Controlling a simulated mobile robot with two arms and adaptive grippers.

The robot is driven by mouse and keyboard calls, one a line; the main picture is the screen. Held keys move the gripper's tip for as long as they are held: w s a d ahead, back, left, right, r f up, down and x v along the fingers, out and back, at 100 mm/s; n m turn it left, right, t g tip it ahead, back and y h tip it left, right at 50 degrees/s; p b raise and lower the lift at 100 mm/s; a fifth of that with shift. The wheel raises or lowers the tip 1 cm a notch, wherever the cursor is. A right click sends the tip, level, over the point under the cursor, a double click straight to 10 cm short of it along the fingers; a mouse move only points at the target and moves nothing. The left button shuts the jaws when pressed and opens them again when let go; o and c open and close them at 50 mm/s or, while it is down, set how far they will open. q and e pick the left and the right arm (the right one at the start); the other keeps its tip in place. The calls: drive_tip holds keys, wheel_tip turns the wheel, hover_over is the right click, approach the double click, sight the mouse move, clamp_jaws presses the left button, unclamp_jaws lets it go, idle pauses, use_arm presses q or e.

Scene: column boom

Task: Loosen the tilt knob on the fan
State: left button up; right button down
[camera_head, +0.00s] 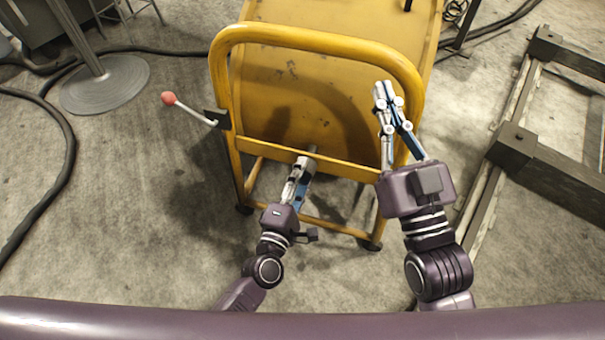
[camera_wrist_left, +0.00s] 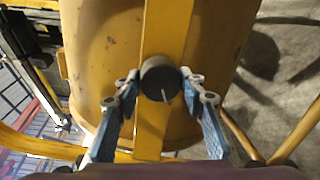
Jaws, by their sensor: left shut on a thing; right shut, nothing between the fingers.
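The fan is a large yellow drum (camera_head: 310,115) in a yellow tube frame (camera_head: 300,38). In the left wrist view, the dark round tilt knob (camera_wrist_left: 158,72) sits on a yellow bar (camera_wrist_left: 167,25) in front of the drum (camera_wrist_left: 105,50). A thin pale mark shows at the knob's lower part. My left gripper (camera_head: 303,166) is at the frame's lower crossbar; in its wrist view, the fingers (camera_wrist_left: 160,84) are shut on the knob from both sides. In the head view the knob is mostly hidden by the gripper. My right gripper (camera_head: 383,92) is shut and empty, in front of the frame's right side.
A lever with a red ball (camera_head: 168,98) sticks out left of the frame. A round grey stand base (camera_head: 105,85) and black cables (camera_head: 62,150) lie at the left. Dark metal beams (camera_head: 515,145) lie at the right.

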use_arm(q)
drive_tip(key=shift+a, duration=0.1)
drive_tip(key=o, duration=1.2)
drive_tip(key=shift+c, duration=0.2)
drive_tip(key=v, duration=1.2)
